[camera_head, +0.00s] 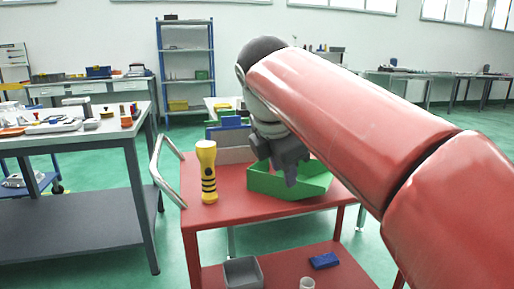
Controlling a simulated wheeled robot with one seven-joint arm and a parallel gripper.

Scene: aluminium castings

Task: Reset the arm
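My red arm reaches in from the right side of the head view and ends over a red cart (240,208). My gripper (291,180) points down at the front of a green open box (318,185) on the cart's top. The fingers are small and dark against the box, so whether they are open or shut does not show. I see nothing clearly held in them. Part of the green box is hidden behind the gripper and arm.
A yellow flashlight (207,172) stands upright on the cart, left of the box. The cart's handle (166,168) sticks out left. The lower shelf holds a grey bin (243,272) and a blue block (324,261). A cluttered workbench (70,140) stands left; blue shelving (187,50) stands behind.

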